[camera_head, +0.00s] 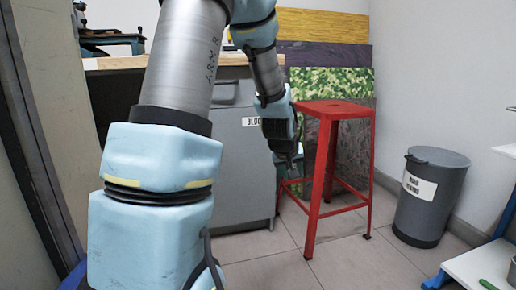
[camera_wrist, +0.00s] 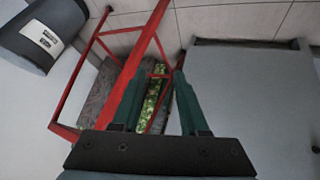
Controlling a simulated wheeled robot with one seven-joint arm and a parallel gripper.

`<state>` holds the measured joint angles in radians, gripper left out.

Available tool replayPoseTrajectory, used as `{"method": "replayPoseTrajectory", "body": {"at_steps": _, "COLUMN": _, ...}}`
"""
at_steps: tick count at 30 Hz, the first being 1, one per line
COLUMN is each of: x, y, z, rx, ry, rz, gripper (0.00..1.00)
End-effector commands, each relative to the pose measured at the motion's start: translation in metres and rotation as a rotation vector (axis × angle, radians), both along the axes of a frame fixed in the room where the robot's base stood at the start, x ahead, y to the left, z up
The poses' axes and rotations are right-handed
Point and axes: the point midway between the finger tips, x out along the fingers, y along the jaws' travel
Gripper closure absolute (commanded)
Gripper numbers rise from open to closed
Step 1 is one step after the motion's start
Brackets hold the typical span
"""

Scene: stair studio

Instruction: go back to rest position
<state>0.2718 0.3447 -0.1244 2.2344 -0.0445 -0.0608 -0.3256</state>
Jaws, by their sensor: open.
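My arm rises in the left and middle of the head view, and its end hangs down in front of the grey cabinet. My gripper (camera_head: 289,158) points downward just left of the red stool (camera_head: 337,108). In the wrist view my gripper (camera_wrist: 160,74) shows two dark green fingers standing apart with nothing between them. The stool's red legs (camera_wrist: 148,42) pass close to the left finger in that view; I cannot tell whether they touch. No held object shows.
The grey cabinet (camera_head: 240,190) stands left of the stool, under a wooden worktop (camera_head: 125,62). A grey bin (camera_head: 430,195) stands at right. Patterned panels (camera_head: 333,82) lean against the back wall. A white shelf unit (camera_head: 485,265) is at the right edge. Tiled floor (camera_head: 345,262) in front is clear.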

Motion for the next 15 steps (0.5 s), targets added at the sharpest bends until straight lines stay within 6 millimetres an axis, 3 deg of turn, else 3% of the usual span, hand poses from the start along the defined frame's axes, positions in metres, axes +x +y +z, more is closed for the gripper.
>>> {"method": "replayPoseTrajectory", "body": {"at_steps": 1, "x": -0.021, "y": 0.032, "z": 0.014, "rx": 0.055, "ry": 0.045, "rz": -0.001, "gripper": 0.56}}
{"method": "replayPoseTrajectory", "body": {"at_steps": 6, "x": -0.095, "y": 0.110, "z": 0.027, "rx": 0.195, "ry": 0.213, "rz": -0.030, "gripper": 0.56}}
{"method": "replayPoseTrajectory", "body": {"at_steps": 13, "x": -0.193, "y": 0.174, "z": 0.044, "rx": 0.283, "ry": 0.421, "rz": -0.071, "gripper": 0.56}}
{"method": "replayPoseTrajectory", "body": {"at_steps": 15, "x": -0.190, "y": 0.171, "z": 0.066, "rx": 0.283, "ry": 0.419, "rz": -0.078, "gripper": 0.56}}
